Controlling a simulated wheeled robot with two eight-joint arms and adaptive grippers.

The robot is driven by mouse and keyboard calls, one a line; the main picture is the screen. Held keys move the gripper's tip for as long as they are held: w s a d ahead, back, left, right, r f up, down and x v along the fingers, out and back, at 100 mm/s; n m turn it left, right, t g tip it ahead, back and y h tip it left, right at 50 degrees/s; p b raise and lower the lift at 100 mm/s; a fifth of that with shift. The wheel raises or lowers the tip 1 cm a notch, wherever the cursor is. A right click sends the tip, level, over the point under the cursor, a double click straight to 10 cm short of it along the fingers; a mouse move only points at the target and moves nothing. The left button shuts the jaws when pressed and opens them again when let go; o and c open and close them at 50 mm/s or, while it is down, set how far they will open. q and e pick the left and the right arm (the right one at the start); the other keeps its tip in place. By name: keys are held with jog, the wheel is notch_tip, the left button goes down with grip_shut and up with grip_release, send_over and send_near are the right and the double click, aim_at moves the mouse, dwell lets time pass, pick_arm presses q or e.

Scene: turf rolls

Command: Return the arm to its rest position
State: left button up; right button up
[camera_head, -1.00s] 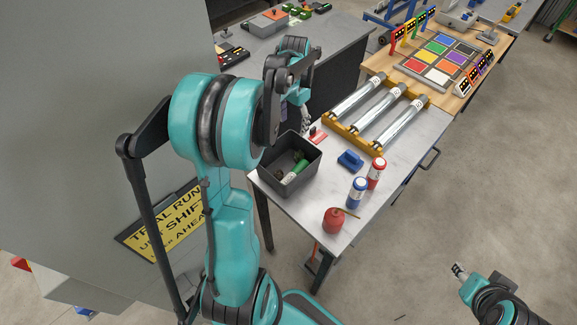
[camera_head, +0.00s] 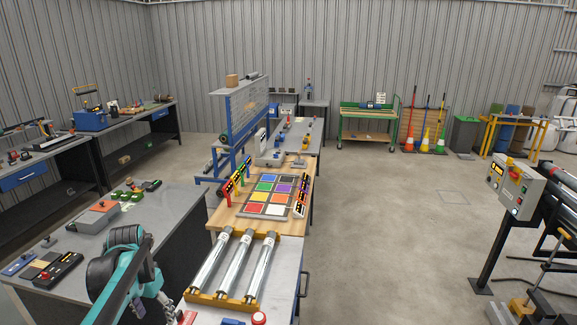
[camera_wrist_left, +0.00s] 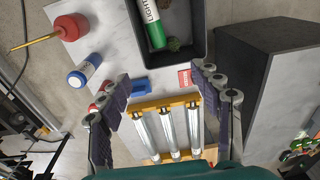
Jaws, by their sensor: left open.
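My left arm (camera_head: 122,275) rises at the lower left of the head view, beside the bench with the metal rollers (camera_head: 236,264). My left gripper (camera_head: 152,306) hangs below its wrist at the bottom edge, small and partly cut off. In the left wrist view my left gripper (camera_wrist_left: 164,92) shows two dark padded fingers wide apart, with nothing between them but the bench far below. The rollers (camera_wrist_left: 168,130) in their yellow frame lie under the fingers. My right gripper is out of view.
In the left wrist view a dark bin (camera_wrist_left: 205,50) holds a green-labelled cylinder (camera_wrist_left: 151,24). A red can (camera_wrist_left: 71,26), a blue-and-white bottle (camera_wrist_left: 84,71) and a blue block (camera_wrist_left: 139,84) stand nearby. Open floor (camera_head: 390,230) lies right.

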pick_arm(q)
jog(key=s+d+t, duration=0.3)
jog(key=s+d, duration=0.4)
jog(key=d, duration=0.3)
jog(key=s+d+t, duration=0.3)
jog(key=s+d, duration=0.3)
jog(key=d, duration=0.4)
notch_tip(320, 180, down, 16)
jog(key=b, duration=1.5)
jog(key=shift+d+n, duration=0.2)
jog(key=shift+n, duration=0.2)
